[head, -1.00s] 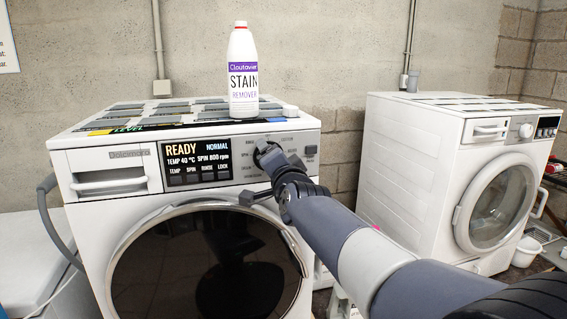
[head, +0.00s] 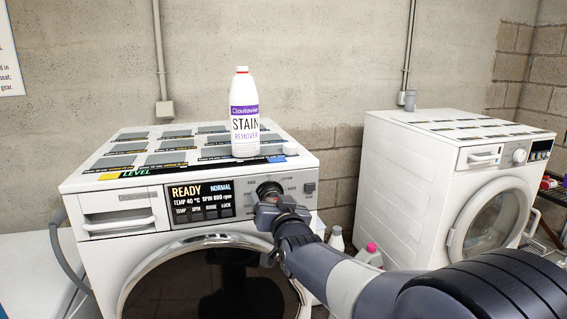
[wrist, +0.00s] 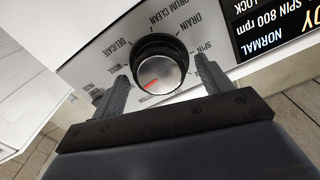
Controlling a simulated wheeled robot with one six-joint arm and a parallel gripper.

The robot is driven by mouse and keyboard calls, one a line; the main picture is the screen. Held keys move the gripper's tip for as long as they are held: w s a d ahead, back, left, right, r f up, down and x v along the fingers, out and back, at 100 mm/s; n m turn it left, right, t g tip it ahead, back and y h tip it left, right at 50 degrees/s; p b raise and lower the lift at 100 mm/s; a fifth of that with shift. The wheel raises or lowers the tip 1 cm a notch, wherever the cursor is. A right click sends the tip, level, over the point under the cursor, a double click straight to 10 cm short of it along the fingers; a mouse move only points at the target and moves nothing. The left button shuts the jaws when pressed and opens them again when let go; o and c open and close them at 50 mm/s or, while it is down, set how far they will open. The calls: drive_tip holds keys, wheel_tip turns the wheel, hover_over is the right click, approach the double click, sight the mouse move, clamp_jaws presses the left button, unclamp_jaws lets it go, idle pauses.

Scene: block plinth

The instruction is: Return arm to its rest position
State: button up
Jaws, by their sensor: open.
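My gripper (head: 266,212) is in front of the left washing machine (head: 105,258), just below its round program knob (head: 269,190). In the wrist view my gripper (wrist: 163,82) is open, with one finger on each side of the knob (wrist: 160,70) in the picture and nothing held. The fingers look apart from the knob, though the exact gap is hard to tell. The knob is dark with a silver face and a red mark. The display (head: 201,201) reads READY, NORMAL, TEMP 40 °C, SPIN 800 rpm.
A second washing machine (head: 405,190) stands to the right. Bottles, one with a pink cap (head: 371,248), stand low between the machines.

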drive_tip(key=shift+r+n+p, duration=0.15)
drive_tip(key=shift+n+p, duration=0.35)
drive_tip(key=shift+s, duration=0.4)
drive_tip(key=shift+d, duration=0.1)
